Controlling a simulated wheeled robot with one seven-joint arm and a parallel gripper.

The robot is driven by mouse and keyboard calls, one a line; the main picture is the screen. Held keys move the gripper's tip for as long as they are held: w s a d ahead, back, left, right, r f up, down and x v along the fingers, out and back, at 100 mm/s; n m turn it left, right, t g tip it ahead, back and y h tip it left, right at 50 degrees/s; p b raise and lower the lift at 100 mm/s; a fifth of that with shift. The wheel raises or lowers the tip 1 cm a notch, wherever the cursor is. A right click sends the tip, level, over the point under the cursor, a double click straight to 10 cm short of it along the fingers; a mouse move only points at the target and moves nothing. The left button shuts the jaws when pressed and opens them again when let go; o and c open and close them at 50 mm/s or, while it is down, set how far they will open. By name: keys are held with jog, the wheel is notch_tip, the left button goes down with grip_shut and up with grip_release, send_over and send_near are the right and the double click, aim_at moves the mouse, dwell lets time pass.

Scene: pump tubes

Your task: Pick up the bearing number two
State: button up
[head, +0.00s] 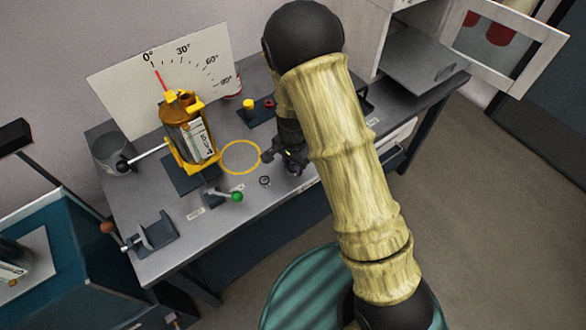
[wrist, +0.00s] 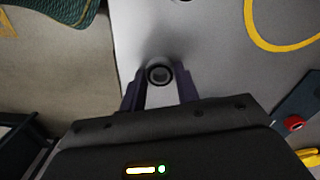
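A small dark-rimmed ring, which looks like a bearing (wrist: 160,73), lies between the two fingertips of my gripper (wrist: 160,82) in the wrist view. The fingers stand apart, one on each side of it, with a narrow gap showing. I cannot tell whether it rests on the bench or is touched. In the head view my gripper (head: 270,156) is low over the grey bench, and this ring is hidden there. Another small dark ring (head: 264,181) lies on the bench near the front edge. No number is readable on either ring.
A yellow circle (head: 241,157) marks the bench (head: 160,263) left of my gripper. Beyond it stands a yellow-framed pump (head: 190,137). A green-knobbed lever (head: 236,196) and a clamp (head: 152,233) lie leftward. A red-and-yellow-knobbed plate (head: 257,115) is behind. The bench's front edge is close.

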aim_at(293, 168)
notch_tip(293, 168, up, 10)
jog(key=shift+p, duration=0.35)
dwell(0.4)
dwell(0.4)
